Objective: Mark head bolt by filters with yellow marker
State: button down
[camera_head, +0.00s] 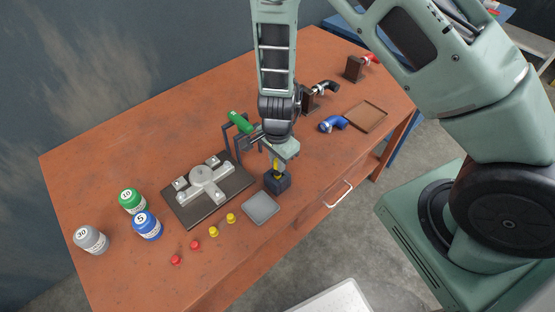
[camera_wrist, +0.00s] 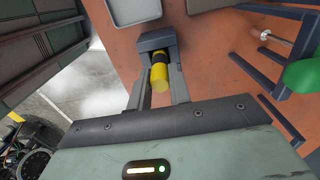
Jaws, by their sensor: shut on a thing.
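A yellow marker (camera_head: 277,170) stands upright at a dark blue block-shaped holder (camera_head: 277,184) near the front edge of the bench. My gripper (camera_head: 278,164) is above the holder, with its fingers shut on the marker. In the wrist view the marker (camera_wrist: 159,76) is yellow with a dark band and lies between the two fingers (camera_wrist: 161,84), its far end at the dark holder (camera_wrist: 156,41). I cannot tell whether the marker is still seated in the holder. No engine head bolt or filters can be made out for certain.
A grey cross-shaped part sits on a dark plate (camera_head: 181,213), left of the holder. A green-handled tool (camera_head: 238,121) rests on a dark rack behind. A grey tray (camera_head: 260,208) is in front. Numbered jars (camera_head: 146,225) and red and yellow pieces (camera_head: 213,232) are at left.

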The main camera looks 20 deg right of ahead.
jog(key=shift+r+p, duration=4.25)
jog(key=shift+r, duration=0.3)
